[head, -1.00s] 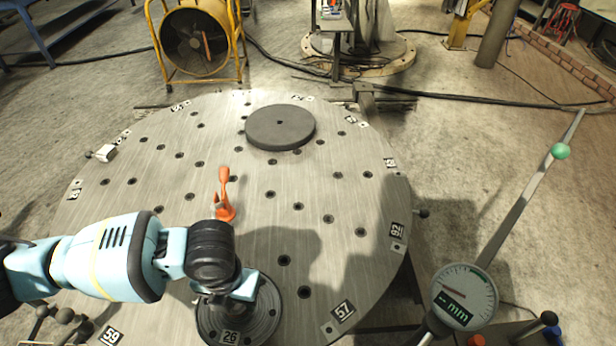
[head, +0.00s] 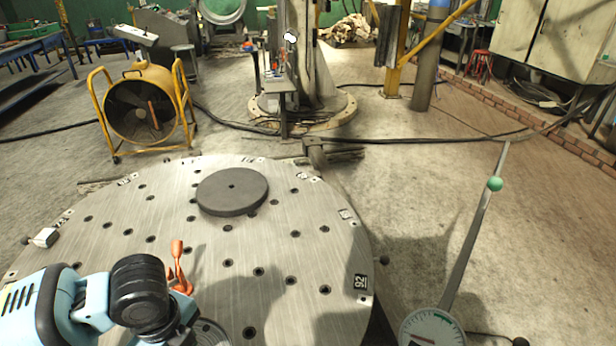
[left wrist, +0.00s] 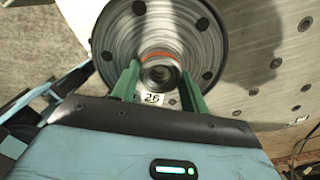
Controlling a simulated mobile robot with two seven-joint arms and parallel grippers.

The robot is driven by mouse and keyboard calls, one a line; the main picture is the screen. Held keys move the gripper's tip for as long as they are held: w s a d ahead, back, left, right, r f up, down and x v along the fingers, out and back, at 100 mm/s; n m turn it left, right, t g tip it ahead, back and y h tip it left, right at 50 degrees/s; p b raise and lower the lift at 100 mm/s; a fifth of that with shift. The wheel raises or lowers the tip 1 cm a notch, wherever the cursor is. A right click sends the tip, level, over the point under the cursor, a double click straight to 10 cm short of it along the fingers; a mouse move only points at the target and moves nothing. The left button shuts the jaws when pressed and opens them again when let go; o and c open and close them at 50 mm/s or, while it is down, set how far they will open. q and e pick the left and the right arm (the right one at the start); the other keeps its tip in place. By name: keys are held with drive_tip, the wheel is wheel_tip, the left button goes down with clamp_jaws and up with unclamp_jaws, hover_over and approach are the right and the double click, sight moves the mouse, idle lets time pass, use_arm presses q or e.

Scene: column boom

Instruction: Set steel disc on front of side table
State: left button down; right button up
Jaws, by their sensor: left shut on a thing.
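The steel disc (left wrist: 120,40) is a round flange with a ring of dark holes, a raised hub and a "26" label. My left gripper (left wrist: 160,82) is shut on its hub, with a green finger on each side. In the head view only part of the disc (head: 212,334) shows at the bottom edge, behind my left wrist. I cannot tell its height over the big round plate (head: 310,240). A small stand with items on it (head: 281,84), possibly the side table, is by the column at the back. My right gripper is not in view.
A dark grey round slab (head: 232,190) lies on the plate. An orange clamp-like piece (head: 179,268) stands near my left wrist. A dial gauge (head: 432,328) and a rod with a green ball (head: 495,184) are at right. A yellow fan (head: 142,108) stands at back left.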

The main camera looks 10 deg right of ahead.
use_arm(q)
drive_tip(key=r+n, duration=0.1)
drive_tip(key=n, duration=0.1)
drive_tip(key=w+r+n, duration=0.1)
drive_tip(key=n, duration=0.1)
drive_tip(key=a+r+n, duration=0.1)
drive_tip(key=shift+w+n, duration=0.2)
drive_tip(key=shift+n, duration=0.2)
drive_tip(key=n, duration=0.1)
drive_tip(key=r+n, duration=0.2)
drive_tip(key=shift+w+a+n, duration=0.3)
drive_tip(key=shift+w+a, duration=0.05)
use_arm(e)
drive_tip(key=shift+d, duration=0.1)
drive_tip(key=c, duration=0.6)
use_arm(q)
wheel_tip(320, 180, up, 8)
drive_tip(key=w+a+n, duration=0.1)
drive_tip(key=a+n, duration=0.1)
drive_tip(key=n, duration=1.2)
drive_tip(key=shift+w+a+f+n, duration=0.15)
drive_tip(key=shift+a+f+n, duration=0.1)
drive_tip(key=shift+a+n, duration=0.05)
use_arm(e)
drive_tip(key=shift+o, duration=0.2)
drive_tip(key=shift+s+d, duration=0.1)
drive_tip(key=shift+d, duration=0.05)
